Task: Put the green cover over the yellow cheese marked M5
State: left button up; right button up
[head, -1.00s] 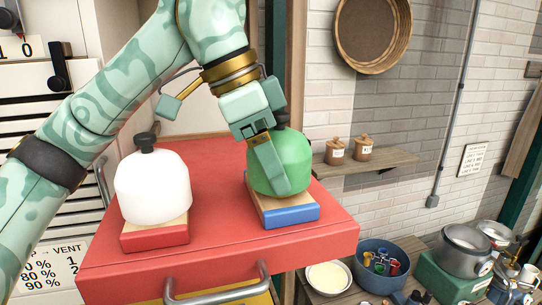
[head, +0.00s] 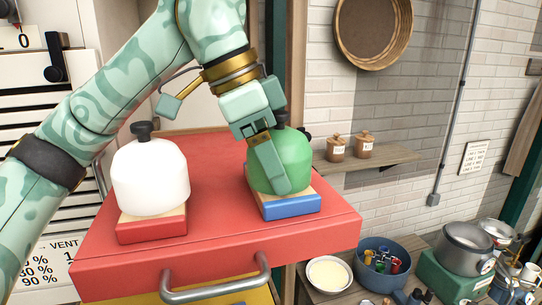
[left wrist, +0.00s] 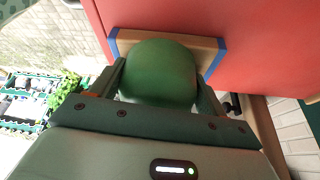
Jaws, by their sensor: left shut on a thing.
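The green cover (head: 294,162) is a dome with a black knob. It sits over a wooden board with blue edges (head: 291,207) on the right of the red cabinet top. My left gripper (head: 270,165) is shut on the green cover, which also shows between its fingers in the left wrist view (left wrist: 158,72). A white cover (head: 151,178) with a black knob stands on a board with red edges (head: 152,229) to the left. No yellow cheese marked M5 shows; whatever is under either cover is hidden. My right gripper is not in view.
The red cabinet top (head: 215,245) is clear between and in front of the boards. A metal handle (head: 215,285) is on its front. Right of it stand a white bowl (head: 329,275), a blue bowl (head: 382,262) and a pot (head: 465,245). A wall shelf (head: 370,162) holds two jars.

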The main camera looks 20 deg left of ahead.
pick_arm(q)
jog(key=o, duration=1.2)
jog(key=shift+o, duration=0.2)
jog(key=v, duration=1.6)
jog(key=shift+r, duration=0.2)
